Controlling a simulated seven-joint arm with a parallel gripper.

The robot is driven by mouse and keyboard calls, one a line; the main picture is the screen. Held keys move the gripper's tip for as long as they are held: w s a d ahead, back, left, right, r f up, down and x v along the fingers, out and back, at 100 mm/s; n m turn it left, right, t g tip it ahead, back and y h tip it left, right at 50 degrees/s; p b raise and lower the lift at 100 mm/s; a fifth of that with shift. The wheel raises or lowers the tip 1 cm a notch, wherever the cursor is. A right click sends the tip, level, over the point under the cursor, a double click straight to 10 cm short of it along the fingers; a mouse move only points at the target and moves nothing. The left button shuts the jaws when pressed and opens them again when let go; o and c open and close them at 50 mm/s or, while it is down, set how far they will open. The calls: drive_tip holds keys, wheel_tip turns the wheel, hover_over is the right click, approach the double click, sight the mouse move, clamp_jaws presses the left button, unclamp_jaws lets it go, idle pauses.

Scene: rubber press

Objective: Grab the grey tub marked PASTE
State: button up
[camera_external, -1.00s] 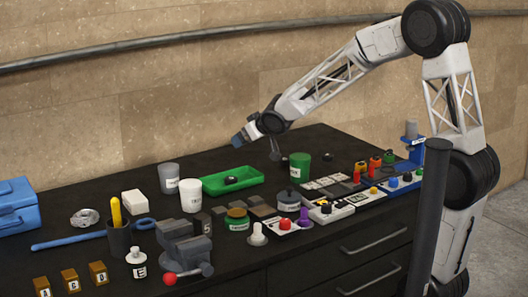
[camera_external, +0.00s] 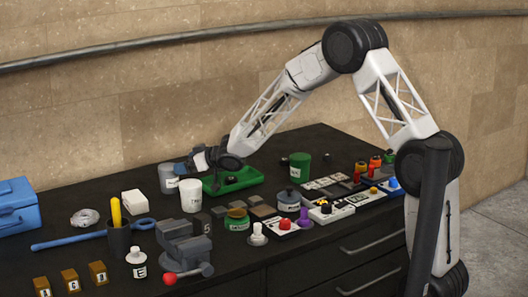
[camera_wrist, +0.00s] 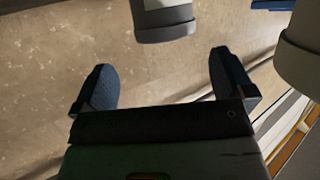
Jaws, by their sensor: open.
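A grey tub (camera_external: 167,175) with a pale label stands at the back of the bench, partly behind my gripper; its lettering is too small to read. In the wrist view a grey tub (camera_wrist: 165,33) with a pale label shows at the top edge, cut off by the frame, beyond the gap between my fingers. My gripper (camera_external: 182,167) is open, close to the grey tub on its right side. In the wrist view my blue-padded fingers (camera_wrist: 163,88) are spread with nothing between them.
A white tub (camera_external: 190,197) stands just right of and in front of the grey tub. A green tray (camera_external: 250,178) lies to the right, under my arm. A white block (camera_external: 133,202) lies left of the tub. The wrist view shows a pale tub (camera_wrist: 298,55) at right.

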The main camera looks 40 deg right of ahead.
sight(169, 166)
idle(0.3)
drive_tip(key=shift+x, duration=1.3)
drive_tip(key=shift+s+a+x, duration=0.1)
drive_tip(key=shift+a+x, duration=0.05)
drive_tip(key=shift+x, duration=0.65)
drive_tip(key=shift+s+a+x, duration=0.1)
drive_tip(key=shift+a+x, duration=0.05)
drive_tip(key=shift+x, duration=1.65)
drive_tip(key=shift+c, duration=0.3)
drive_tip(key=c, duration=1)
drive_tip(key=shift+r, duration=0.15)
